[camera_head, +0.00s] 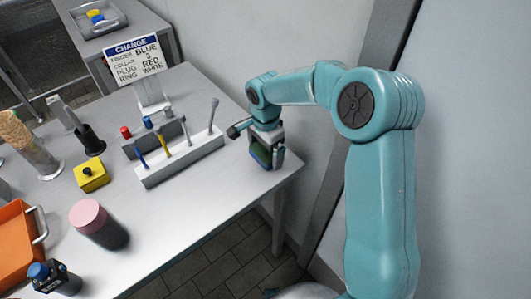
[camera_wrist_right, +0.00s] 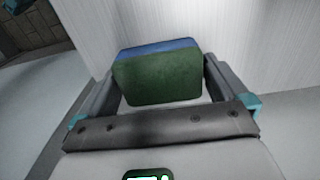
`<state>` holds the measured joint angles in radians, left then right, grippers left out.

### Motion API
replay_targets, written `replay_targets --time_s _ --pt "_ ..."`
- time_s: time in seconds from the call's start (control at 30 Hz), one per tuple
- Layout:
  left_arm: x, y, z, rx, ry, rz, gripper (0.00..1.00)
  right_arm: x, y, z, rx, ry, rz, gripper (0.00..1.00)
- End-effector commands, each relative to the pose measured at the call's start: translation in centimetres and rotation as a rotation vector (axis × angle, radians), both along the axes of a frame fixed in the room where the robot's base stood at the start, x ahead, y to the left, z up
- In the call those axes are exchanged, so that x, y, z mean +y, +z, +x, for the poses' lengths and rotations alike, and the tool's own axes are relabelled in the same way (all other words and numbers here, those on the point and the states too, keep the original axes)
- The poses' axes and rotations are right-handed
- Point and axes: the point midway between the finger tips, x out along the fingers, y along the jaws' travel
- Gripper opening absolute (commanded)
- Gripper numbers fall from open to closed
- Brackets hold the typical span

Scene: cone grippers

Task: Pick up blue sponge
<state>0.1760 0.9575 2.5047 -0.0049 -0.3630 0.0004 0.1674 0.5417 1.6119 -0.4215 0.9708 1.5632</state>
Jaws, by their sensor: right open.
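The blue sponge (camera_wrist_right: 155,80) has a dark green face and a blue top edge in the right wrist view. It sits between the two fingers of my right gripper (camera_wrist_right: 160,70), close to both; I cannot tell whether either finger touches it. In the head view, the green face of the sponge (camera_head: 260,153) shows within my right gripper (camera_head: 267,157), low at the right end of the table. The jaws are open around it. The gripper hides part of the sponge. My left gripper is not in view.
A white rack (camera_head: 182,157) with several upright tools stands left of the gripper, a sign (camera_head: 136,58) behind it. A yellow block (camera_head: 91,174), a pink-topped cylinder (camera_head: 92,218) and an orange bin (camera_head: 18,245) are farther left. The table's right edge is close to the gripper.

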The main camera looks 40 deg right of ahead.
Motion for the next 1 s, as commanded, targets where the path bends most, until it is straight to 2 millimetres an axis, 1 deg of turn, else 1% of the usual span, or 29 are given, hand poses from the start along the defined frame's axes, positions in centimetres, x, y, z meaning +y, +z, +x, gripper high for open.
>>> replay_targets --time_s 0.2,0.23,0.27,0.3,0.33,0.43,0.47,0.67,0.77,0.87,0.97,1.0 --pt "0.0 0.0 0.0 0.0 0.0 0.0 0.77 0.0 -0.1 0.0 -0.001 0.0 0.0 1.0" --pt "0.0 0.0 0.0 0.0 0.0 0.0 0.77 0.0 -0.1 0.0 -0.001 0.0 0.0 0.94" --pt "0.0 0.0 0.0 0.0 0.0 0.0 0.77 0.0 -0.1 0.0 0.0 0.0 0.0 0.84" --pt "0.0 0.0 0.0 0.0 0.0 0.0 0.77 0.0 -0.1 0.0 0.0 0.0 0.0 0.71" --pt "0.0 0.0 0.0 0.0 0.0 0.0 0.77 0.0 -0.1 0.0 0.0 0.0 0.0 0.66" --pt "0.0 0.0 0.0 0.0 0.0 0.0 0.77 0.0 -0.1 0.0 0.0 0.0 0.0 0.66" --pt "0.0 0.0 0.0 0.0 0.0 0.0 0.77 0.0 -0.1 0.0 0.0 0.0 0.0 0.61" --pt "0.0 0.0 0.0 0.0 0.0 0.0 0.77 0.0 0.0 0.0 -0.001 0.0 -0.001 0.61" --pt "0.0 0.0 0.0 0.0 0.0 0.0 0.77 0.0 0.4 0.0 -0.001 0.0 -0.001 0.61" --pt "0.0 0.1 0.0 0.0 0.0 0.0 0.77 0.0 1.4 0.1 -0.003 0.0 -0.002 0.61" --pt "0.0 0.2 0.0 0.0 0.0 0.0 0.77 0.0 3.2 0.1 -0.005 0.0 -0.002 0.61" --pt "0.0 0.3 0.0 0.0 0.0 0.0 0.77 0.0 4.2 0.1 -0.006 -0.001 -0.002 0.61"
